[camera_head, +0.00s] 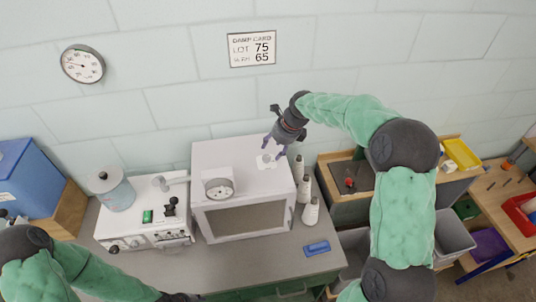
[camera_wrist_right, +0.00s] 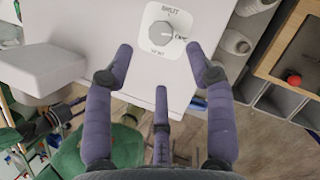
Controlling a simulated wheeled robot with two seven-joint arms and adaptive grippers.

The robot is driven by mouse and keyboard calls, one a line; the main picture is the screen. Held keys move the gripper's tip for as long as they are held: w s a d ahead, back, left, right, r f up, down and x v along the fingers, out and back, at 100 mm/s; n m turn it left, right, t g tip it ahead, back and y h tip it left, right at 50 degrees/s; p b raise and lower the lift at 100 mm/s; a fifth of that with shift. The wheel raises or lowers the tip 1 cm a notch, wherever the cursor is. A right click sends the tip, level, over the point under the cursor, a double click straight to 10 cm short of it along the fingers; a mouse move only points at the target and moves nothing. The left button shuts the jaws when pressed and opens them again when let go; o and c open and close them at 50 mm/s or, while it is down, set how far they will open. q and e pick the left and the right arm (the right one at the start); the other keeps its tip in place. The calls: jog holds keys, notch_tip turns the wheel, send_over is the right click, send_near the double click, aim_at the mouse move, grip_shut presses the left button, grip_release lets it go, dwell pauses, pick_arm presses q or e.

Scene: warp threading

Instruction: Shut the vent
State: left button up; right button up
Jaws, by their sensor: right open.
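A white cabinet (camera_head: 205,158) with a dark front window stands on the bench. On its top is a small white plate with a round grey vent knob (camera_head: 265,161); in the right wrist view the knob (camera_wrist_right: 160,33) has a pointer and lettering around it, "SHUT" at one edge. My right gripper (camera_head: 274,146) is just above and behind the knob. In the right wrist view its purple fingers (camera_wrist_right: 160,62) are spread and empty, with the knob beyond their tips, apart from them. Only a dark bit of my left gripper (camera_head: 180,297) shows at the bottom edge.
A white control unit (camera_head: 150,215) stands left. A blue block (camera_head: 316,248) lies on the bench, whose front is mostly clear.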

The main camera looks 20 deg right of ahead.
aim_at(267, 157)
jog(key=x, duration=0.5)
jog(key=shift+w, duration=0.25)
jog(key=shift+x, duration=0.9)
jog(key=shift+s, duration=0.1)
jog(key=c, duration=1.1)
